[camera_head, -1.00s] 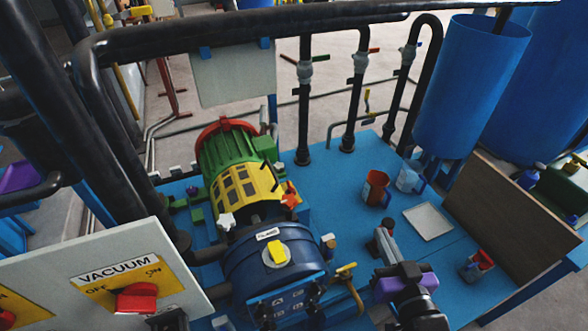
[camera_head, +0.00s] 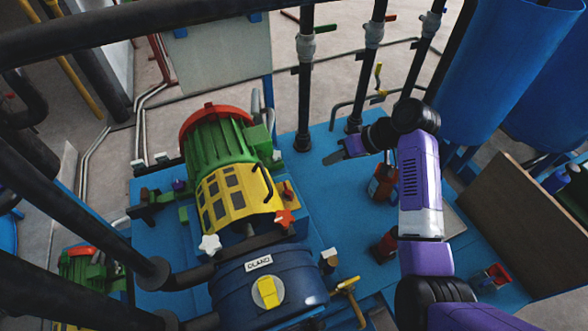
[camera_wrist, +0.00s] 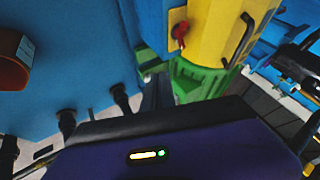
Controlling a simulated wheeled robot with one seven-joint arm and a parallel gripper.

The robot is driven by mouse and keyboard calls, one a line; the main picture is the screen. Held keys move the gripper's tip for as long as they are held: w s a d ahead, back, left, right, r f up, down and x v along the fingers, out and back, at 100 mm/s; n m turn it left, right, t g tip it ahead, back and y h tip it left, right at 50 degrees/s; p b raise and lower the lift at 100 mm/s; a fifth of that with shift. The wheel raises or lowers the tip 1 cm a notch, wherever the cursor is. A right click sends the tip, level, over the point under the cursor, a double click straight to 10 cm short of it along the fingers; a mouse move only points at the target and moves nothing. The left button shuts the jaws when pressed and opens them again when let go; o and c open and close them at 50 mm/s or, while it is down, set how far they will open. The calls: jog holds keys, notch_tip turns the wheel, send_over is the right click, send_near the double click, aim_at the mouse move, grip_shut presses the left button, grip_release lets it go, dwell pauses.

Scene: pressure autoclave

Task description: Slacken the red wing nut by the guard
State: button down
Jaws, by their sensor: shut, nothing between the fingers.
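The red wing nut (camera_head: 285,217) is a small star-shaped knob at the lower right corner of the yellow guard (camera_head: 232,199). In the wrist view the red wing nut (camera_wrist: 180,33) stands on the near face of the yellow guard (camera_wrist: 218,28), left of its black handle. My gripper (camera_head: 336,157) is shut and empty. It is above the blue bench, right of and behind the wing nut, clearly apart from it, and points left. In the wrist view my gripper (camera_wrist: 157,90) shows as a dark narrow shape below the wing nut.
A white star knob (camera_head: 210,246) is left of the red one. The green motor (camera_head: 217,141) is behind the guard, the blue vessel (camera_head: 235,283) in front. Upright black pipes (camera_head: 304,80) rise behind my gripper.

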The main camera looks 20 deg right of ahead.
aim_at(288, 192)
jog(key=shift+g, duration=0.3)
jog(key=shift+w+a+f+p, duration=0.45)
jog(key=shift+a+f, duration=0.9)
jog(key=shift+a, duration=0.2)
jog(key=shift+w+a+f+p, duration=0.4)
jog(key=shift+a+f, duration=0.95)
jog(key=shift+a, duration=0.2)
jog(key=shift+w+a+f+p, duration=0.35)
jog(key=shift+a+f+p, duration=0.1)
jog(key=shift+a+f, duration=1)
jog(key=shift+a, duration=0.1)
